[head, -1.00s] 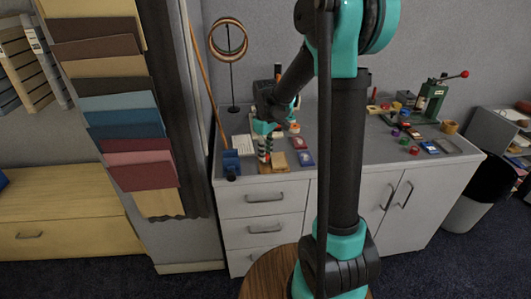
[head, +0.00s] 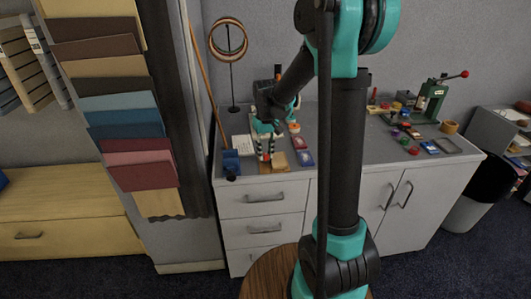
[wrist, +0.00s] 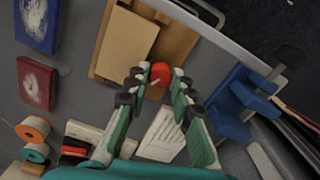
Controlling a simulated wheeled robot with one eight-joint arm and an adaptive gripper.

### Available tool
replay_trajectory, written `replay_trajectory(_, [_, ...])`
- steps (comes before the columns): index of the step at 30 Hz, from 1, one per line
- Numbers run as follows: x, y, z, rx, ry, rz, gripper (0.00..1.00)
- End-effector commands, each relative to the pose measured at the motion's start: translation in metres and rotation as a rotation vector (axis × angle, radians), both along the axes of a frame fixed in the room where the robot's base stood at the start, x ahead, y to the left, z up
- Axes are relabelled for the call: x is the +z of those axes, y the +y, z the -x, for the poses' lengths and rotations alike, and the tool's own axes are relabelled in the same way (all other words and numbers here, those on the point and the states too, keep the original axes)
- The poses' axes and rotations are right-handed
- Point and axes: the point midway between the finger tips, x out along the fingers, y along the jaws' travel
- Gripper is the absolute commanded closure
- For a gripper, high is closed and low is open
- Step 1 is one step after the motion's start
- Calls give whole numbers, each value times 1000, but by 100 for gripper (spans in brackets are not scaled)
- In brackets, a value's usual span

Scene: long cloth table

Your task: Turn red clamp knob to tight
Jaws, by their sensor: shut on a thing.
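The red clamp knob (wrist: 160,73) shows in the wrist view as a round red top with a short pale mark, between my fingertips. It sits by the edge of a wooden board (wrist: 178,43) with a paler flat block (wrist: 127,44) on it. My gripper (wrist: 160,80) is shut on the knob, one finger on each side.
A blue clamp-like fixture (wrist: 238,100) stands close to the right of my gripper in the wrist view. A white printed card (wrist: 162,135) lies below. Blue (wrist: 38,22) and red (wrist: 36,83) pads lie left, above an orange roll (wrist: 33,130).

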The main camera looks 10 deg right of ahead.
Motion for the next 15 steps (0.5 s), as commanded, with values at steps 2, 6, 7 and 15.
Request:
replay_trajectory(2, [0,0,0,-73,0,0,100])
replay_trajectory(6, [0,0,0,-206,0,0,100])
replay_trajectory(7, [0,0,0,-235,0,0,100])
replay_trajectory(15, [0,0,0,-491,-1,0,100])
